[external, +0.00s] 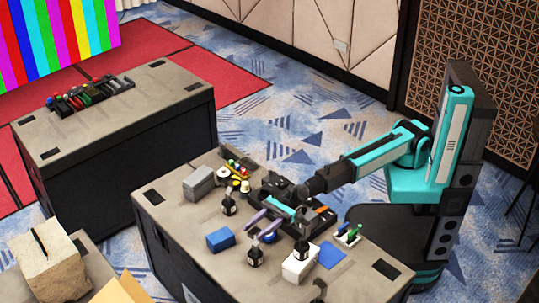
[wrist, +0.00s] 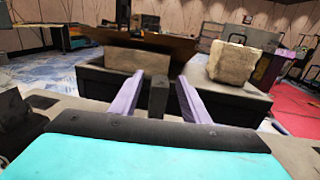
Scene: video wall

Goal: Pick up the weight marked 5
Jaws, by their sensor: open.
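Several small black weights stand on the near table in the external view: one at the back left (external: 228,205), one in front of my gripper (external: 255,256), one beside the white box (external: 301,247). A dark shape at the front edge (external: 318,291) may be another. Their markings are too small to read, so I cannot tell which is marked 5. My gripper (external: 259,226) has purple fingers, spread open above the table among the weights. In the wrist view my gripper (wrist: 160,82) is open, with a dark upright block (wrist: 158,98) showing between the fingers; I cannot tell what it is.
The near table (external: 190,263) also holds a grey box (external: 198,184), a blue box (external: 220,240), a white box (external: 300,264), a blue sheet (external: 332,256) and small coloured items. A second table (external: 115,125) stands behind. The near table's left front is clear.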

